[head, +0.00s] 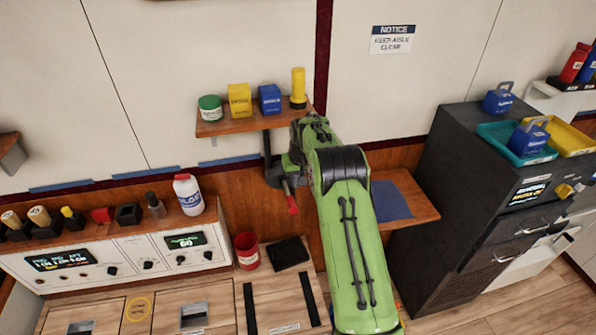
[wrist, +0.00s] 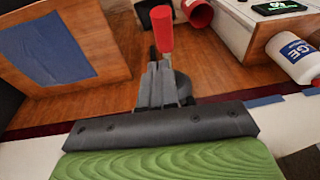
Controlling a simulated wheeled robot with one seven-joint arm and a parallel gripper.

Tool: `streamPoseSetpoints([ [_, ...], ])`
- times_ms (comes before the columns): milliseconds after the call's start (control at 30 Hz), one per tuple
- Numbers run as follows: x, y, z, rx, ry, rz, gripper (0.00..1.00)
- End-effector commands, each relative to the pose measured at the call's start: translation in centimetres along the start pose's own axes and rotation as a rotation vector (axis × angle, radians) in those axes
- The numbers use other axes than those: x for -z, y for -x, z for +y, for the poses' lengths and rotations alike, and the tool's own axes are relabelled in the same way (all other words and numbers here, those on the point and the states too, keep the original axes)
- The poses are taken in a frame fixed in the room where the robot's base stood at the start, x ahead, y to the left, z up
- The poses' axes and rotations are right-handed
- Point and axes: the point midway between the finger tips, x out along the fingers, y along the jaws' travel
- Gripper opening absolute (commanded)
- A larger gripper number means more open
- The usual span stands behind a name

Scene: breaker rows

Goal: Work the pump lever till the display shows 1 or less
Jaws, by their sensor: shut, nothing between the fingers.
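The pump lever shows as a red grip (head: 292,205) on a dark wall bracket below the small shelf, hanging down and slightly tilted. The red grip also stands out in the wrist view (wrist: 162,30), just past the fingertips. My gripper (wrist: 160,68) is shut and empty, its dark fingers pointing at the lever. I cannot tell whether they touch it. In the head view my green arm hides most of my gripper. The panel's right display (head: 185,241) appears to read 60. The left display (head: 60,260) has small text that is hard to read.
A wall shelf (head: 240,123) with a green-lidded jar, boxes and a yellow bottle sits close to my wrist. A white bottle (head: 188,194) and red cup (head: 247,251) stand to the left. A side shelf with a blue mat (head: 391,200) and dark cabinet (head: 440,190) are right.

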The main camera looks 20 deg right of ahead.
Motion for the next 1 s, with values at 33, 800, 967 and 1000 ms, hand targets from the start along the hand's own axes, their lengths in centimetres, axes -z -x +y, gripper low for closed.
streamPoseSetpoints([
  [33, -0.1, -1.1, 0.0, 0.000, 0.000, -0.004, 0.00],
  [800, -1.6, -5.9, -0.5, 0.000, 0.000, 0.007, 0.00],
  [967, -1.7, -6.8, -0.5, 0.000, 0.003, 0.040, 0.00],
  [1000, -1.8, -7.1, -0.4, 0.000, 0.004, 0.052, 0.00],
])
